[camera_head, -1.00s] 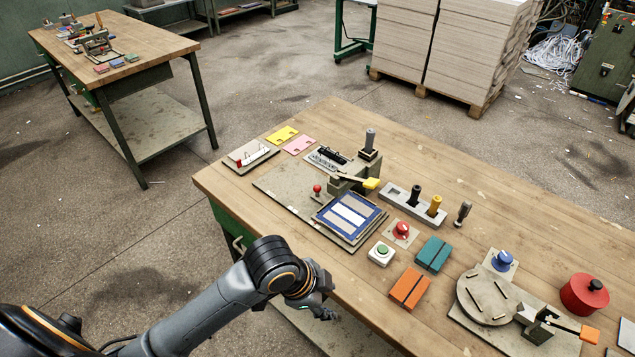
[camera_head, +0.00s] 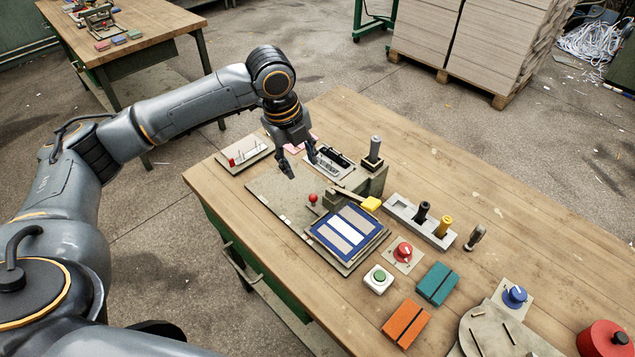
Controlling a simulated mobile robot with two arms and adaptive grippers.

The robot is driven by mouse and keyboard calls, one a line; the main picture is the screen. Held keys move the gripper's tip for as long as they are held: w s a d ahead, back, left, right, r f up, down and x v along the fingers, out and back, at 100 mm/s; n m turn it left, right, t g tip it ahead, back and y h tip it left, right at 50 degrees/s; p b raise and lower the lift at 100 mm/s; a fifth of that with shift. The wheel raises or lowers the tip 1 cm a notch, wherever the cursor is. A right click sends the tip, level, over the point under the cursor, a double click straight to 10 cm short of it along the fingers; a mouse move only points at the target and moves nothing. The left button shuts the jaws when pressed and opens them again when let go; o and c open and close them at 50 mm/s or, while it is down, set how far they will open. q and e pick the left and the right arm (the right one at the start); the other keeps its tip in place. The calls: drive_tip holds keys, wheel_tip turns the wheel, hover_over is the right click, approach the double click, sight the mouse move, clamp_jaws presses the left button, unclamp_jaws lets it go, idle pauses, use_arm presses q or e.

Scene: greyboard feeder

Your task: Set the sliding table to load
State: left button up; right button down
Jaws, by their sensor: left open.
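The sliding table (camera_head: 328,252) is a grey plate carrying a blue sheet (camera_head: 347,231) with pale panels. It sits at the front right end of a grey base plate (camera_head: 270,196) on the wooden bench. A small red knob (camera_head: 313,199) stands at its back left. A grey press-like block (camera_head: 366,183) with a yellow-tipped lever (camera_head: 369,203) stands behind the sheet. My left gripper (camera_head: 301,169) points down above the back part of the base plate, with its fingers apart and empty, behind and left of the red knob. My right gripper is not in view.
A white button box with a green button (camera_head: 379,277), a red dial (camera_head: 404,250), teal (camera_head: 436,283) and orange (camera_head: 406,321) blocks lie right of the sheet. A slotted holder (camera_head: 405,210) stands behind them. A pin board (camera_head: 243,154) lies at the back left.

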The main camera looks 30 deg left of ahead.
sight(312, 196)
use_arm(q)
drive_tip(key=w+f, duration=0.1)
drive_tip(key=f, duration=0.3)
drive_tip(key=w+f+p, duration=0.1)
drive_tip(key=f, duration=0.4)
drive_tip(key=w+d+f, duration=0.1)
drive_tip(key=f, duration=0.3)
drive_tip(key=shift+f, duration=0.3)
clamp_jaws()
